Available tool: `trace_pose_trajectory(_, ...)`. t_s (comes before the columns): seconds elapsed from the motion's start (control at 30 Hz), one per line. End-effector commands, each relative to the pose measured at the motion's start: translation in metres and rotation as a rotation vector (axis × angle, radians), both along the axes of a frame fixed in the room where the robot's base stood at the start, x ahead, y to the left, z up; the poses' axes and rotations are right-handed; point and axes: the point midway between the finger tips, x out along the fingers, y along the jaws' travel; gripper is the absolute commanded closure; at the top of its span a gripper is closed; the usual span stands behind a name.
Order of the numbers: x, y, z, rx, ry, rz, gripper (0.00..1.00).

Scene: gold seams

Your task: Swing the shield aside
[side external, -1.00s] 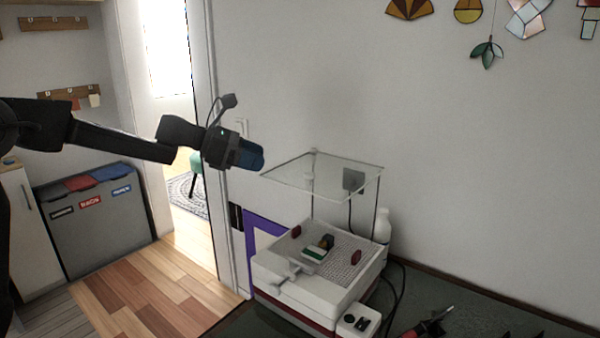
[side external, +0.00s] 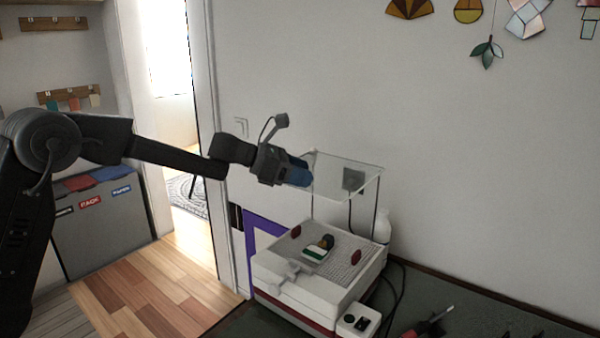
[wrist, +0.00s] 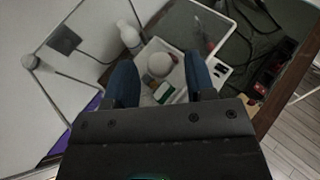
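The shield (side external: 338,172) is a clear flat pane with a pale edge, held level on thin posts above a white machine (side external: 285,270). My gripper (side external: 305,173), with blue fingers, is at the pane's left end in the side view and overlaps it there; I cannot tell whether they touch. In the wrist view the two blue fingers (wrist: 161,66) stand apart with nothing seen gripped between them. The white machine top (wrist: 150,50) shows beyond and between them.
On the machine's grid top sit a small green and white block (side external: 315,253) and two dark red pieces (side external: 356,257). A white bottle (side external: 382,226) and cables stand behind. A small switch box (side external: 358,320) and a red-handled tool (side external: 428,327) lie in front and right.

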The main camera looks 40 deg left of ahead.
Motion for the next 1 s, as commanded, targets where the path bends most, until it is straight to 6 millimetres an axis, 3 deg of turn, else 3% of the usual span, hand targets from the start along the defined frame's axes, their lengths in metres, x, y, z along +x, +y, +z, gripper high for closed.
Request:
trace_pose_trajectory(0.07,0.000,0.000,0.000,0.000,0.000,0.000,0.58)
trace_pose_trajectory(0.5,0.000,0.000,0.000,0.000,0.000,0.000,1.00)
trace_pose_trajectory(0.8,-0.001,0.001,0.000,0.000,0.000,-0.004,1.00)
trace_pose_trajectory(1.0,-0.005,0.012,0.001,0.000,-0.001,-0.051,1.00)
